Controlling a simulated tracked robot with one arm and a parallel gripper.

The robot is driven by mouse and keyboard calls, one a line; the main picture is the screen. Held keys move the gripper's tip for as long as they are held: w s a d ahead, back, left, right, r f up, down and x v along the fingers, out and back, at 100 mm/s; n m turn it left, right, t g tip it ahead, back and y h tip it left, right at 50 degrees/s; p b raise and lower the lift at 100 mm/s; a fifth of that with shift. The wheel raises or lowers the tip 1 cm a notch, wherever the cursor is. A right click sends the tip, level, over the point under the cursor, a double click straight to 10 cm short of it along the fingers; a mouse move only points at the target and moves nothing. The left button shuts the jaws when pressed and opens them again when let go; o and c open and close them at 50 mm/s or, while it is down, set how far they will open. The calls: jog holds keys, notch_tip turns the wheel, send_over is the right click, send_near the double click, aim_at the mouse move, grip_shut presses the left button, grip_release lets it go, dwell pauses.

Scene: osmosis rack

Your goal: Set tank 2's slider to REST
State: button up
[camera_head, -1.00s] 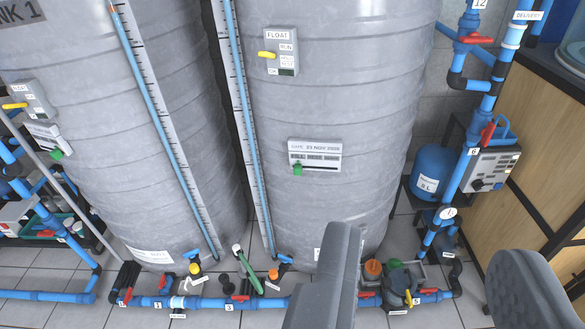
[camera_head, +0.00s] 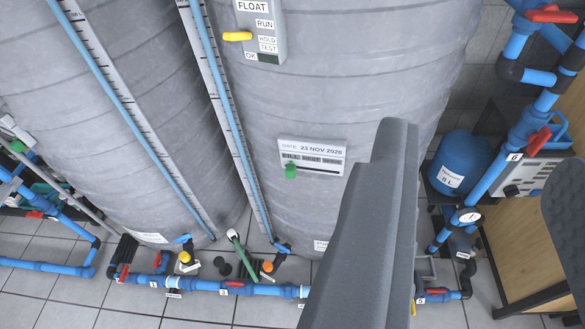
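Tank 2 is the grey ribbed tank (camera_head: 330,90) at the centre right. Its slider plate (camera_head: 312,157) reads "DATE 23 NOV 2026" above a row of small dark labels too fine to read surely. The green slider knob (camera_head: 291,171) sits at the left end of the slot under those labels. My gripper (camera_head: 482,145) is open and empty. Its left finger crosses the lower middle and covers part of the tank to the right of the plate. Its right finger is at the right edge. Both fingers appear nearer the camera than the knob.
Above the plate is a FLOAT box (camera_head: 262,30) with a yellow lever. Another tank (camera_head: 110,130) stands at left. Blue pipes (camera_head: 205,286) with valves run along the floor. A blue vessel (camera_head: 459,160) and more pipes stand at right.

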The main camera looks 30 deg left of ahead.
jog(key=shift+o, duration=1)
jog(key=shift+w, duration=0.1)
jog(key=w+a+f+y, duration=0.1)
jog(key=w+a+f, duration=0.3)
jog(key=w+f, duration=0.4)
jog(key=w+a+f+n+t+y+p, duration=0.1)
jog(key=w+a+f, duration=0.3)
jog(key=w+f, duration=0.3)
jog(key=w+a+f+y, duration=0.1)
jog(key=w+a+f, duration=0.4)
jog(key=w+f, duration=0.3)
jog(key=w+a+f+p, duration=0.1)
jog(key=a+f, duration=0.2)
jog(key=f, duration=0.5)
jog(key=w+a+f, duration=0.1)
jog(key=a+f, duration=0.2)
jog(key=f, duration=0.5)
jog(key=t+b, duration=0.1)
jog(key=b, duration=0.1)
send_near(290, 175)
jog(key=shift+h, duration=0.4)
jog(key=w, duration=0.2)
jog(key=w+a, duration=0.1)
jog(key=w, duration=0.4)
jog(key=shift+w+a+f, duration=0.25)
jog(key=shift+a+f, duration=0.05)
jog(key=shift+f, duration=0.05)
jog(key=shift+w+r, duration=0.1)
jog(key=shift+w, duration=0.55)
